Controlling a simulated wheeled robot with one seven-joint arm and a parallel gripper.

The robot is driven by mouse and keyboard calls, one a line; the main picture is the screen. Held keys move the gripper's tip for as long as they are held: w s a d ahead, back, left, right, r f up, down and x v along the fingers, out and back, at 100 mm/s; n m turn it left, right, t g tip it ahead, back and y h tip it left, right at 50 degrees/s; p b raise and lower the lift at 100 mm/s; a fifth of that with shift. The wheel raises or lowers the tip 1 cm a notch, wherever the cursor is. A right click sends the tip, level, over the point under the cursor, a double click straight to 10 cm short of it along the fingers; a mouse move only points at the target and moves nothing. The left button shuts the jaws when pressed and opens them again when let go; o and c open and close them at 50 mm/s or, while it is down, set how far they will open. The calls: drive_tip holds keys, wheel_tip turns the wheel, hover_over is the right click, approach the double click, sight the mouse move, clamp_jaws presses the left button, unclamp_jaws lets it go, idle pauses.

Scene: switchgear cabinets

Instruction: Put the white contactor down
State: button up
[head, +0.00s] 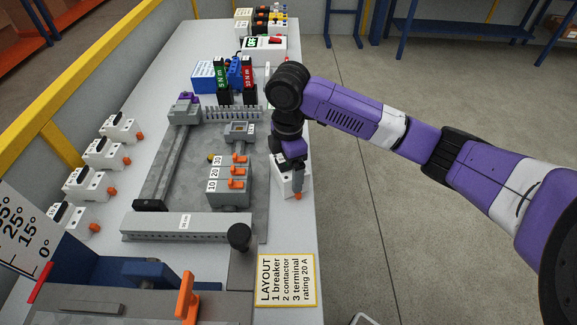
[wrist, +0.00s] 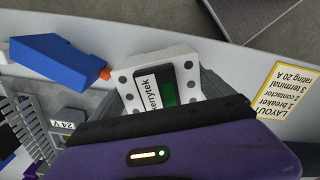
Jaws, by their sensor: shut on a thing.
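The white contactor (head: 287,186) is near the right edge of the table, beside the grey mounting plate, partly hidden by my gripper (head: 292,168). My gripper is shut on it from above. In the wrist view the contactor (wrist: 145,82) shows a printed label, a green window and round screw holes. Dark grey parts of my gripper show beside it, and the purple housing covers its lower side. I cannot tell whether the contactor's underside touches the table.
A blue block with an orange tip (wrist: 50,60) lies close to the contactor. A layout card (head: 286,281) lies at the front. An orange-levered block (head: 230,190) stands left of my gripper. White breakers (head: 105,152) line the left side. The table's right edge is close.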

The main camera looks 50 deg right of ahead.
drive_tip(key=o, duration=1.3)
drive_tip(key=shift+f, duration=0.1)
wheel_tip(320, 180, up, 12)
drive_tip(key=shift+r+b, duration=0.2)
drive_tip(key=shift+b, duration=0.35)
